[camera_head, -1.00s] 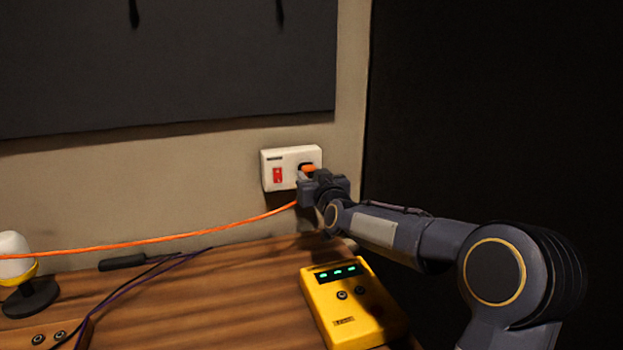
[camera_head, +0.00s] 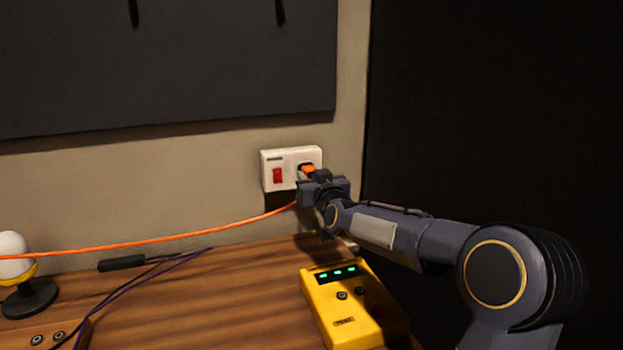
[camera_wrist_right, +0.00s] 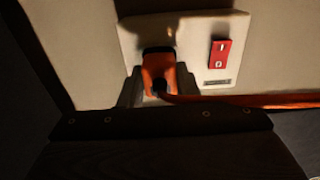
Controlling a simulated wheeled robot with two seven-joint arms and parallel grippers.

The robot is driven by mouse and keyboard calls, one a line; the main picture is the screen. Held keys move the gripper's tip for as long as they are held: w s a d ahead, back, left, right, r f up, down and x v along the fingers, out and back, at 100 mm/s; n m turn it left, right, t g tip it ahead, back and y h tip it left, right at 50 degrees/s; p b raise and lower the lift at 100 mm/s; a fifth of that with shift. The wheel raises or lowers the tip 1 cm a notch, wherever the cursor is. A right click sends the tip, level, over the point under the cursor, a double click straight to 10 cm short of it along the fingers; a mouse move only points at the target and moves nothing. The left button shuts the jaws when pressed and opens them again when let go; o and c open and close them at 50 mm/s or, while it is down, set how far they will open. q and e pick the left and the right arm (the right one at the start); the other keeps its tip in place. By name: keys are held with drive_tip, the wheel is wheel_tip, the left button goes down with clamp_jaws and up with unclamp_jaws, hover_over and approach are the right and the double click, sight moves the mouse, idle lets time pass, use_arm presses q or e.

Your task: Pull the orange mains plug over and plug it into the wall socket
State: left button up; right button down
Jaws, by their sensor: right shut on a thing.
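The white wall socket (camera_head: 290,160) with its red switch (camera_head: 277,175) is on the wall above the back of the desk. The orange mains plug (camera_wrist_right: 160,72) is up against the socket face in the right wrist view, over its dark opening. In the head view the plug (camera_head: 308,170) is partly hidden by my right gripper (camera_head: 312,185). My right gripper is shut on the plug, one finger on each side of it. Whether the plug is fully seated I cannot tell. The orange cable (camera_head: 170,237) runs from the plug off to the left. My left gripper is not in view.
A yellow box with green lights (camera_head: 345,300) stands on the desk below my right arm. A white and yellow lamp-like object (camera_head: 15,255), a black connector (camera_head: 121,263) and dark cables lie at left. The middle of the desk is clear.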

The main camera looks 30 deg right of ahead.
drive_tip(key=shift+w+d, duration=0.1)
drive_tip(key=shift+w, duration=0.45)
drive_tip(key=c, duration=1)
unclamp_jaws()
drive_tip(key=shift+o, duration=0.2)
drive_tip(key=v, duration=0.7)
drive_tip(key=shift+s+b, duration=0.3)
drive_tip(key=shift+s, duration=0.05)
